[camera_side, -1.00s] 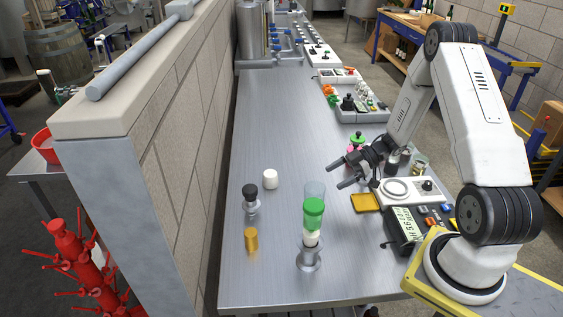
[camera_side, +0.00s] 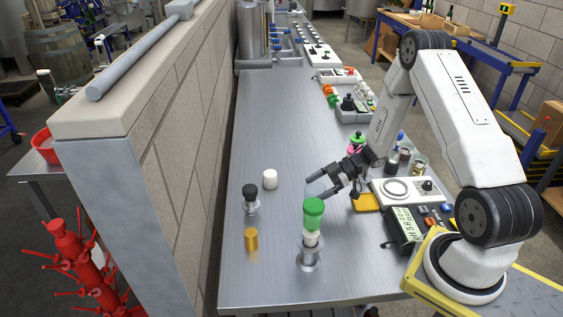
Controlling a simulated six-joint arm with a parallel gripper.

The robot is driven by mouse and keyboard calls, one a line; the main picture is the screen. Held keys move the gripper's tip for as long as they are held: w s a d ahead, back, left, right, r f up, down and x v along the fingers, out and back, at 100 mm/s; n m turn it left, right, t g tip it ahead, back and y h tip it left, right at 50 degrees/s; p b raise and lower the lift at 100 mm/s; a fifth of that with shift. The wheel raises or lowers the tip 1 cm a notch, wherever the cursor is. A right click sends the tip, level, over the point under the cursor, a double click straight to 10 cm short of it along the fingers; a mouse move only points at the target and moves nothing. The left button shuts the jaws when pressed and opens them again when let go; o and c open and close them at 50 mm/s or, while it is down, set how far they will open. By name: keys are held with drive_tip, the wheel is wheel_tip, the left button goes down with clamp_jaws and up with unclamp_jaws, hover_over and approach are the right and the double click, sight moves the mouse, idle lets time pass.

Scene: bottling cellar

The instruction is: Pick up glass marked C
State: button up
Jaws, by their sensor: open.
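A clear, faintly bluish glass (camera_side: 311,189) stands on the steel bench, just behind a green-capped item; its lower part is hidden by that item. No letter C can be read on it or on anything else here. My gripper (camera_side: 316,187) is open, its two fingers pointing left at the glass. The fingertips overlap the glass in this view; I cannot tell whether they touch it or reach around it. Nothing is visibly held.
The green-capped item (camera_side: 313,212) stands upright in front of the gripper. To the left are a black-capped bottle (camera_side: 250,199), a white cylinder (camera_side: 270,179) and a gold cylinder (camera_side: 251,239). A yellow pad (camera_side: 366,203), scale (camera_side: 402,190) and meter (camera_side: 405,227) lie right. The bench's middle is clear.

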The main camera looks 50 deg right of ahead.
drive_tip(key=shift+w+a+f, duration=0.25)
drive_tip(key=shift+a, duration=0.15)
drive_tip(key=c, duration=1)
drive_tip(key=shift+r, duration=0.15)
drive_tip(key=shift+r, duration=1.05)
drive_tip(key=s+a+r, duration=0.3)
drive_tip(key=s+r, duration=0.7)
drive_tip(key=s, duration=0.3)
drive_tip(key=shift+s+a+r, duration=0.15)
drive_tip(key=shift+s+r, duration=0.15)
drive_tip(key=shift+r, duration=0.05)
